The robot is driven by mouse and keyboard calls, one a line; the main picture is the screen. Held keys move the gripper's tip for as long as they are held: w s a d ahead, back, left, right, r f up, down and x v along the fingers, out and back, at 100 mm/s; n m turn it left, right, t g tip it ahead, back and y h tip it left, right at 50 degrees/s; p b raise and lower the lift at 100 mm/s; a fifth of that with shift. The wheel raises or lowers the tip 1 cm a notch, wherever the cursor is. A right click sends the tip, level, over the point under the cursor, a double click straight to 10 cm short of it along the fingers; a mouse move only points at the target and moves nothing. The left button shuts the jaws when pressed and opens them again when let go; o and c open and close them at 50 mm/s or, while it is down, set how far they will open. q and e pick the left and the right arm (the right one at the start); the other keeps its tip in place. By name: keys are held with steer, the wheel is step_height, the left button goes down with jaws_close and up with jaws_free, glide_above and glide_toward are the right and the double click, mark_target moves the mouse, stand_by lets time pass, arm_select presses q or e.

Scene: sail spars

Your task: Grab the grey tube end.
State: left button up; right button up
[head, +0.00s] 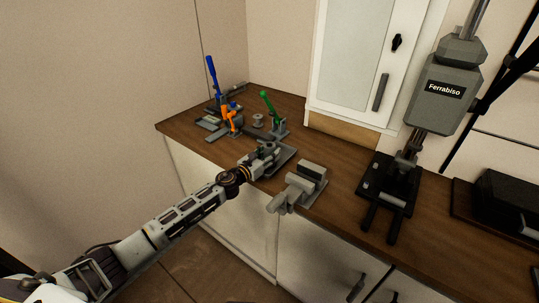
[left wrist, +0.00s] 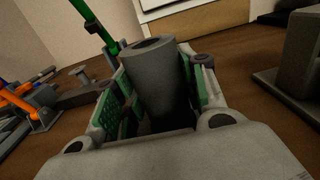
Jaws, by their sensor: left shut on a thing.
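My left gripper (head: 262,156) reaches over the front part of the wooden counter. In the left wrist view my left gripper (left wrist: 155,105) has its green-padded fingers on both sides of a grey tube end (left wrist: 158,75). The tube end is a dark grey hollow cylinder with its open mouth facing up and away. The fingers are shut on it. In the head view the gripper hides most of the tube, and I cannot tell where its lower part goes. My right gripper is not in view.
A grey vise-like block (head: 300,185) stands just right of the gripper. Behind are a green-handled tool (head: 270,110), an orange clamp (head: 232,118) and a blue-handled tool (head: 213,80). A grey Ferrabiso machine (head: 440,95) stands at right. Counter (head: 345,190) is bare between block and machine.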

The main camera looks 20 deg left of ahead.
mark_target(269, 145)
arm_select(q)
steer(key=shift+r+p, duration=0.35)
steer(key=shift+r, duration=0.85)
step_height(269, 145, up, 5)
steer(key=shift+r+p, duration=0.1)
steer(key=shift+p, duration=0.75)
steer(key=shift+r, duration=1.2)
